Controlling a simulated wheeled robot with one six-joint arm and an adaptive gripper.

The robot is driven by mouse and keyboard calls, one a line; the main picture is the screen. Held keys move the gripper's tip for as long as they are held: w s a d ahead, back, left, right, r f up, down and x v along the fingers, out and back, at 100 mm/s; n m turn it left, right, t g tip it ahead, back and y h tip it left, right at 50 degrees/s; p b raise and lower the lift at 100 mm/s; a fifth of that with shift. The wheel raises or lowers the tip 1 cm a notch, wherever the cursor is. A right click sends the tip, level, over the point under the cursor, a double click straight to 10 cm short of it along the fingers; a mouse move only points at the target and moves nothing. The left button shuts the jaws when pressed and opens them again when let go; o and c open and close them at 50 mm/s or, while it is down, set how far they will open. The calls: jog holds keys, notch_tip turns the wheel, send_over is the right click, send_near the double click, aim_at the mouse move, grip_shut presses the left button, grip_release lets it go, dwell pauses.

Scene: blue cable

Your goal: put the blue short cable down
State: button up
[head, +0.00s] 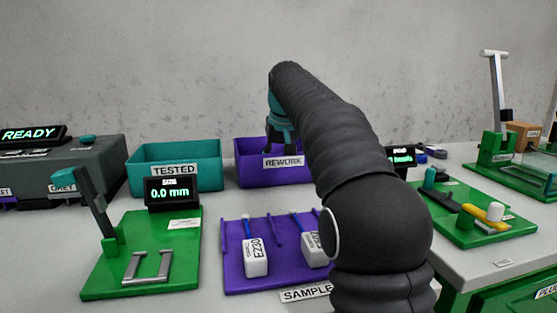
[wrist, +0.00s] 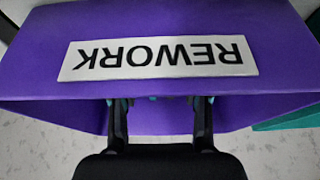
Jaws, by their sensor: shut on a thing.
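My gripper (head: 281,137) points down at the purple REWORK bin (head: 248,173), at its left part in the head view. In the wrist view the two fingers (wrist: 160,112) stand apart in front of the purple bin wall (wrist: 290,60), with the label upside down. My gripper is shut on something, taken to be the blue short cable. The cable itself cannot be made out between the fingers in either view. The bin's inside is mostly hidden by its front wall and my arm.
A teal TESTED bin (head: 200,177) stands left of the REWORK bin. In front are a green gauge fixture (head: 110,262) with a 0.0 mm display and a purple SAMPLE board (head: 285,277) with white-tagged blue pieces. Green stations (head: 510,228) stand at the right.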

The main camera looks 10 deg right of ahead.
jog(key=o, duration=1.3)
jog(key=shift+c, duration=0.2)
jog(key=p+v, duration=0.4)
jog(key=v, duration=0.9)
jog(key=shift+w+r, duration=0.2)
jog(key=shift+w, duration=0.05)
